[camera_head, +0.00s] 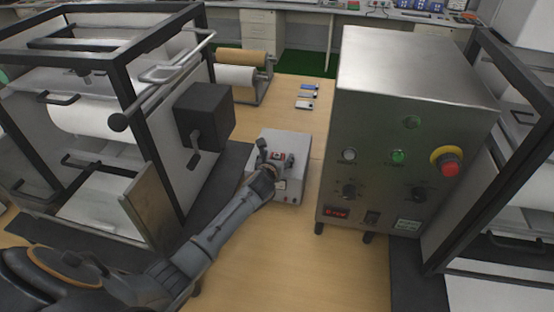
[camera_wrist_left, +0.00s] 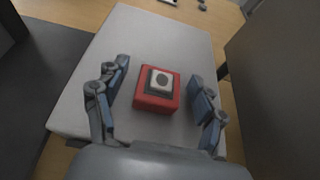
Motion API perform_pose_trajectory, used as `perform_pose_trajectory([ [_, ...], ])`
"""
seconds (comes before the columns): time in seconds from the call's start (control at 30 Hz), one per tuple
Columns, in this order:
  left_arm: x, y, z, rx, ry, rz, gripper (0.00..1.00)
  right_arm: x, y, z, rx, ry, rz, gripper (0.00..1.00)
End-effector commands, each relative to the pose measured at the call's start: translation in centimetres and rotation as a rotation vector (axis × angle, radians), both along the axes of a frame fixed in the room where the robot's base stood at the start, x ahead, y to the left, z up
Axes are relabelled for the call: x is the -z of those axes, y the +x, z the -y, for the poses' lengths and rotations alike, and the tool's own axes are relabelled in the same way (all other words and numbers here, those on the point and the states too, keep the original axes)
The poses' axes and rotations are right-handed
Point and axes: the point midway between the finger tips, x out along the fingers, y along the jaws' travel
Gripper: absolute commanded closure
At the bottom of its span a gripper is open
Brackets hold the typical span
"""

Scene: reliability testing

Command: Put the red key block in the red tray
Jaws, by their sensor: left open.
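A small red square block (camera_wrist_left: 155,101), with a dark layer and a white top bearing a dark round mark, sits on top of a light grey box (camera_wrist_left: 95,100). My left gripper (camera_wrist_left: 159,72) is open, with one finger on each side of the red block and gaps between. In the head view the left gripper (camera_head: 276,153) is over the grey box (camera_head: 294,142), and the red block (camera_head: 277,155) shows small between its fingers. I cannot make out a separate red tray. My right gripper is not in view.
A metal control cabinet (camera_head: 400,75) with knobs and a red button (camera_head: 449,168) stands right of the box. A black-framed machine with a dark motor box (camera_head: 205,115) stands left. Several small flat pieces (camera_head: 307,95) lie behind. The wooden table (camera_head: 285,245) is clear in front.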

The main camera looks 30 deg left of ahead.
Motion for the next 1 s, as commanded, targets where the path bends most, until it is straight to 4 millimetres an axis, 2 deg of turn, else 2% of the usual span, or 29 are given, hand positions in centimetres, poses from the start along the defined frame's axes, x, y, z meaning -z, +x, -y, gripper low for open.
perform_pose_trajectory([
  [0.13,0.0,0.0,0.0,0.000,0.000,0.000,0.30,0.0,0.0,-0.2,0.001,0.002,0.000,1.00],
  [0.17,0.0,0.0,0.0,0.000,0.000,0.000,0.34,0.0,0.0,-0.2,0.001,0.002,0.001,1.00],
  [0.43,0.0,0.0,0.0,0.000,0.000,0.000,0.89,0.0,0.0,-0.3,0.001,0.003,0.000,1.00],
  [0.47,0.0,0.0,0.0,0.000,0.000,0.000,0.90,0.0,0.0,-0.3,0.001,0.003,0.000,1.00],
  [0.5,-0.1,0.0,0.0,0.000,0.000,0.001,0.96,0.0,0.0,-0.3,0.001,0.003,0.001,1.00],
  [0.83,-0.7,0.0,0.0,0.000,0.002,0.004,0.96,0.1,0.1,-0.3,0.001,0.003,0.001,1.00],
  [1.0,-2.8,0.1,-0.1,0.000,0.003,0.008,0.96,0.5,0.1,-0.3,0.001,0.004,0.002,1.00],
])
